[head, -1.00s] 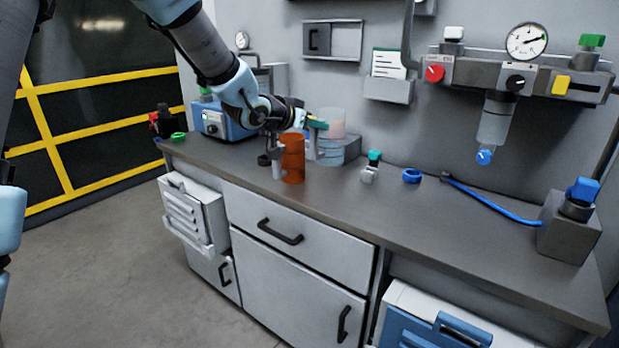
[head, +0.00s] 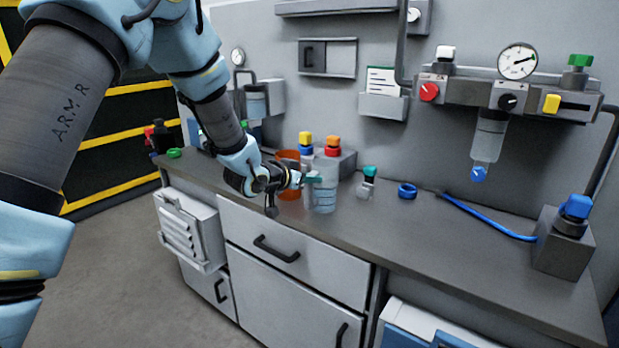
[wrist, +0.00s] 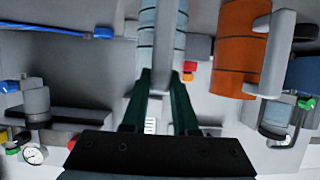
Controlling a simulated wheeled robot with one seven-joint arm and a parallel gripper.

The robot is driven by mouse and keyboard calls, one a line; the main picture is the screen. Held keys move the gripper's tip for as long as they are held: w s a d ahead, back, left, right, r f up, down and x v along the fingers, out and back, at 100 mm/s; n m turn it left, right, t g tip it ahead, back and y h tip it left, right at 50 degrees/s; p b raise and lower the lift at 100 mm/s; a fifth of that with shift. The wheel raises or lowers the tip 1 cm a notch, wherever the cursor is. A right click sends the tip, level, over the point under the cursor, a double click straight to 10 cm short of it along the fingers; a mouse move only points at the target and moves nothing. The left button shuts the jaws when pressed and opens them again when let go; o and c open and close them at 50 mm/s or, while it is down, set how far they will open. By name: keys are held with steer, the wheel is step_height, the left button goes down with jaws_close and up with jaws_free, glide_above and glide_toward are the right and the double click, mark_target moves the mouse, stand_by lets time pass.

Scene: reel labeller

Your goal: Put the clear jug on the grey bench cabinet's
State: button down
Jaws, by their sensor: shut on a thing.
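The clear jug (head: 325,194), a see-through cylinder with bluish lines, is upright over the grey bench cabinet's worktop (head: 440,246), right of the orange jug (head: 287,162). I cannot tell whether its base touches the top. My gripper (head: 305,180) reaches it from the left and is shut on its handle. In the wrist view, the dark green fingers (wrist: 163,95) close on the handle, with the clear jug (wrist: 146,38) just beyond. The orange jug (wrist: 238,52) is beside it there, with a pale handle, apart from the fingers. My arm partly hides the orange jug in the head view.
A grey block (head: 345,162) with yellow- and orange-capped bottles stands behind the jugs. To the right are a teal-topped fitting (head: 369,178), a blue ring (head: 407,190) and a blue hose (head: 490,220). The worktop's front right is clear.

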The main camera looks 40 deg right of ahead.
steer(key=shift+f, duration=0.15)
steer(key=c, duration=0.7)
jaws_free()
